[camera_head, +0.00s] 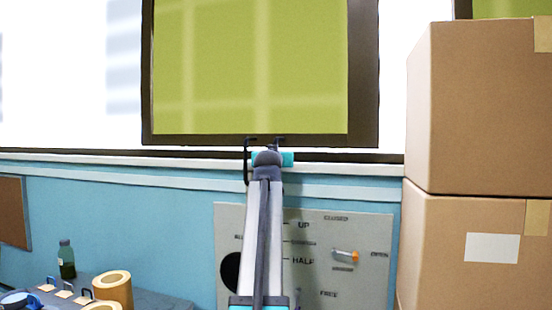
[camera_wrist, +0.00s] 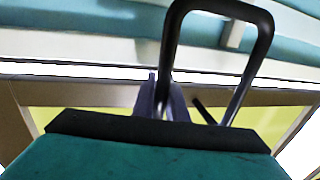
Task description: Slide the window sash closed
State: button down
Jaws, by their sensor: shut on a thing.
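The window sash (camera_head: 362,75) has a dark brown frame around a green pane. A black looped handle (camera_head: 246,165) is at the sash's lower edge. It also shows large in the wrist view (camera_wrist: 262,50). My gripper (camera_head: 268,150) reaches up to the handle and is shut on one leg of it. In the wrist view my grey fingers (camera_wrist: 165,100) are around that leg. My arm hides part of the wall below.
Two stacked cardboard boxes (camera_head: 475,120) stand close on the right. A grey panel (camera_head: 345,225) with an orange-tipped knob is on the blue wall below the sill. A bench at lower left holds a green bottle (camera_head: 66,262) and tan rolls (camera_head: 113,288).

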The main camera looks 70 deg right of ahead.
jog(key=s+d+b, duration=0.1)
jog(key=s+b, duration=0.3)
jog(key=s, duration=1.6)
jog(key=shift+s, duration=0.15)
jog(key=shift+d, duration=0.1)
jog(key=c, duration=2.1)
grip_release()
jog(key=o, duration=0.3)
jog(key=shift+s, duration=0.25)
jog(key=shift+o, duration=0.2)
jog(key=b+v, duration=0.3)
jog(key=v, duration=1)
jog(key=shift+a, duration=0.4)
